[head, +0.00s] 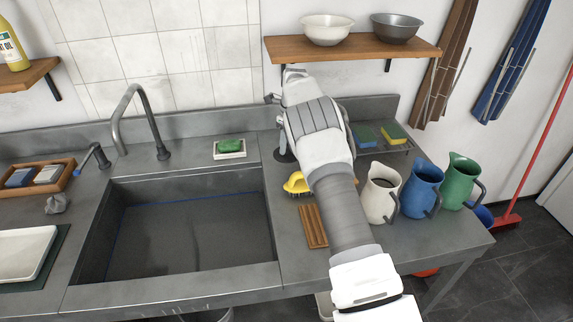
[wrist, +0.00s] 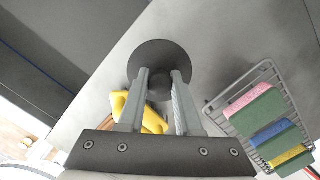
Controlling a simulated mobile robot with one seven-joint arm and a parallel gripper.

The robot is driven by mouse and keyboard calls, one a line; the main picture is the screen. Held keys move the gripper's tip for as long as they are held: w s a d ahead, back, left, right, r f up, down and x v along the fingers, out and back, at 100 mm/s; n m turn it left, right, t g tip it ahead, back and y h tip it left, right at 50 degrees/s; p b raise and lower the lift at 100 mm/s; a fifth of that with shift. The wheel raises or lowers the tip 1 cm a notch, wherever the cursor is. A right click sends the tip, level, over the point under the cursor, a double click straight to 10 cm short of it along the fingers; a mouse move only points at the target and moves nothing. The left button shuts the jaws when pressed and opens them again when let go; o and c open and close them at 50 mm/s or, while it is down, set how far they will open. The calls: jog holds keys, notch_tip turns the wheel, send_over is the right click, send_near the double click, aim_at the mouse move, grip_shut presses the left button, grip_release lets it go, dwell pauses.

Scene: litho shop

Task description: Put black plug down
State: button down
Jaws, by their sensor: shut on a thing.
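The black plug (wrist: 160,55) is a round dark disc with a short grip part that sits between the two fingers of my gripper (wrist: 160,80) in the wrist view. My gripper is shut on it. In the head view my arm hides most of the gripper, and part of the dark plug (head: 285,157) shows left of my wrist, over the counter between the sink and the sponge rack. The plug is at or close above the grey counter (head: 248,180); I cannot tell whether it touches.
A yellow brush (head: 296,184) lies close to the plug, beside a wooden slatted piece (head: 313,226). A wire rack with sponges (wrist: 262,115) is to the right. White, blue (head: 421,188) and green jugs stand further right. The sink (head: 190,235) and a soap dish (head: 229,149) are left.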

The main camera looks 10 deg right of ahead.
aim_at(288, 155)
jog(key=shift+f, duration=3.5)
jog(key=shift+f, duration=0.25)
jog(key=c, duration=0.6)
grip_release()
jog(key=shift+r, duration=0.1)
